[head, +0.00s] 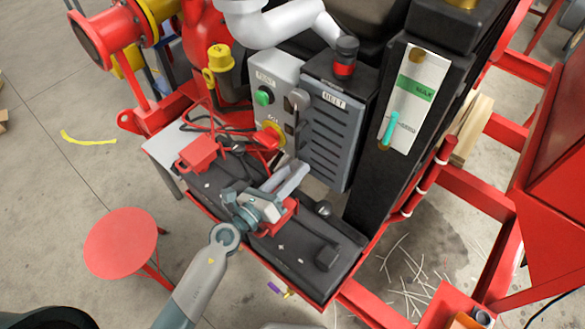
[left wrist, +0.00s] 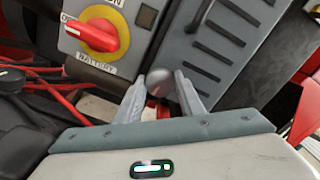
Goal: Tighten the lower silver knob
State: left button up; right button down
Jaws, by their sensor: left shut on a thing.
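The lower silver knob (left wrist: 159,83) is a rounded grey knob at the lower left corner of the slotted grey belt guard (left wrist: 235,45). In the left wrist view my left gripper (left wrist: 162,78) has one finger on each side of it and is shut on it. In the head view my left gripper (head: 298,168) reaches up to the lower left edge of the belt guard (head: 333,135), and its fingers hide the knob. Another grey knob (head: 297,98) shows higher on the guard's left edge. My right gripper is not in view.
A red battery switch (left wrist: 98,36) on a yellow disc sits left of the fingers, with red cables (left wrist: 50,90) below. Under my arm lies a black tray (head: 285,255) with a red clamp (head: 198,153) and a silver ball (head: 323,208). A red stool (head: 121,243) stands left.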

pick_arm(q)
jog(key=shift+n, duration=0.3)
jog(key=o, duration=1.1)
jog(key=shift+c, duration=0.2)
jog(key=shift+a, duration=0.1)
jog(key=b+v, duration=0.5)
jog(key=v, duration=1.1)
jog(key=shift+s+f, duration=0.15)
jog(key=shift+s, duration=0.1)
jog(key=shift+s+a+b, duration=0.35)
jog(key=shift+s, duration=0.05)
